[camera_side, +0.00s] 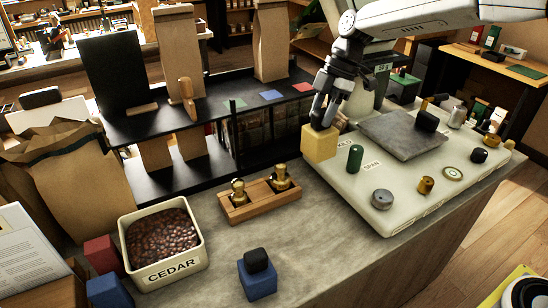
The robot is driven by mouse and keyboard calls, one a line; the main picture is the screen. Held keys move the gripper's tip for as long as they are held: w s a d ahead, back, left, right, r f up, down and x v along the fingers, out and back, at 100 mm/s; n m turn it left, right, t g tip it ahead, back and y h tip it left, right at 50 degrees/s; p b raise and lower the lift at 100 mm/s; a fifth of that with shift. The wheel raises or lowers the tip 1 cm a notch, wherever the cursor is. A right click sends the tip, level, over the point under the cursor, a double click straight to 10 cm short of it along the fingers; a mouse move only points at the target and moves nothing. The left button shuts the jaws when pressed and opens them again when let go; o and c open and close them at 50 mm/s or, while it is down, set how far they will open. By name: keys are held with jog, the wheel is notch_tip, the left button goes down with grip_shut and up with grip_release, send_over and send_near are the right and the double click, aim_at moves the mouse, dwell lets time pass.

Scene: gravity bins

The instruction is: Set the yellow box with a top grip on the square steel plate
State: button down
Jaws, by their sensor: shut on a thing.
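The yellow box (319,146) is a pale yellow cube at the left edge of the white slab, with my gripper (324,119) directly above it. My gripper points down and is shut at the box's top; the fingers hide the grip. I cannot tell whether the box hangs just above the surface or touches it. The square steel plate (392,141) is a flat grey sheet lying on the slab, to the right of the box and apart from it. A black knob-like block (427,120) stands near its far right part.
On the white slab (335,190) stand a green cylinder (355,158), a grey knob (382,199) and several small brass and black pieces.

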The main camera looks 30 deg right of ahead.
jog(key=d+r, duration=0.1)
jog(key=d, duration=2.9)
jog(key=shift+d+m, duration=0.2)
jog(key=shift+m, duration=0.1)
jog(key=shift+s+f, duration=0.1)
jog(key=shift+f, duration=2.85)
jog(key=shift+f, duration=0.45)
jog(key=shift+c, duration=1)
grip_release()
